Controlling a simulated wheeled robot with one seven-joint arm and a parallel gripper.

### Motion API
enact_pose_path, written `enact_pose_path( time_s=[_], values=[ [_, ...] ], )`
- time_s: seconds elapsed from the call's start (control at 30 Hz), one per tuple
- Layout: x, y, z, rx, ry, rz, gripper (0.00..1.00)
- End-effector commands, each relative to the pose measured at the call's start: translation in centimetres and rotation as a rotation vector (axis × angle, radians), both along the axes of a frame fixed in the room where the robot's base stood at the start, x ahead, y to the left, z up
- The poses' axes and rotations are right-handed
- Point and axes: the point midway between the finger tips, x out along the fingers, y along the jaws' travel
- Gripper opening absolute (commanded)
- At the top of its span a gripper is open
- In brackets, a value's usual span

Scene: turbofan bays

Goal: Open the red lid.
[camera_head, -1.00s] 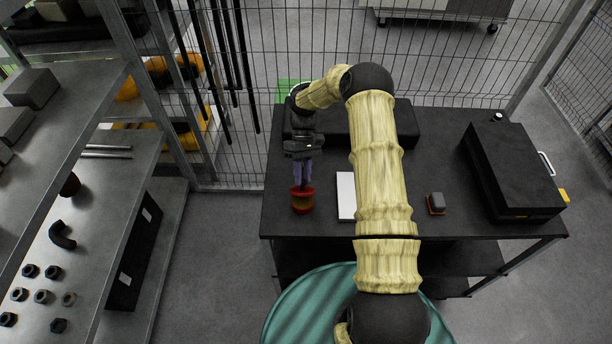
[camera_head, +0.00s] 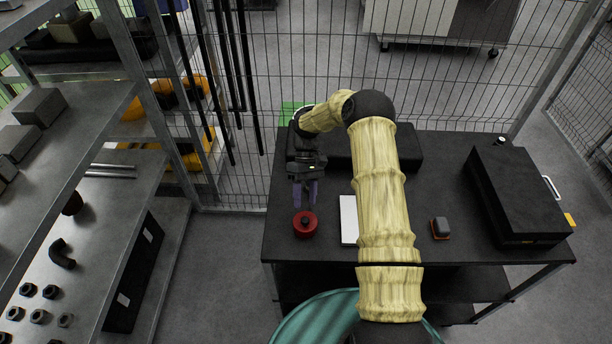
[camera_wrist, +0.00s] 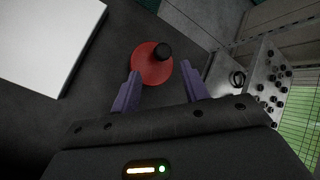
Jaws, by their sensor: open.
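What is under the lid is hidden in both views. My gripper (camera_head: 305,206) is open and empty, its two purple fingers pointing toward the lid from behind it. In the wrist view my gripper (camera_wrist: 160,70) shows the fingers spread to either side of the lid, with nothing between them.
A white flat item (camera_head: 349,220) lies right of the lid. A small grey and orange object (camera_head: 440,228) and a large black case (camera_head: 517,195) are farther right. A dark block (camera_head: 405,150) is at the back. Metal shelves (camera_head: 95,180) stand left, wire fence behind.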

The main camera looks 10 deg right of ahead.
Motion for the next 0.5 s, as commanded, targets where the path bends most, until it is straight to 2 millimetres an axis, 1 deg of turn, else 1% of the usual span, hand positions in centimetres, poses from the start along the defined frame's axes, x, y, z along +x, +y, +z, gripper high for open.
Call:
enact_pose_path(
  time_s=[0.17, 0.5],
  values=[
    [1.5, -0.5, 1.3, -0.001, -0.006, -0.003, 0.45],
    [4.9, -1.5, 5.6, -0.002, -0.005, -0.004, 0.45]
  ],
)
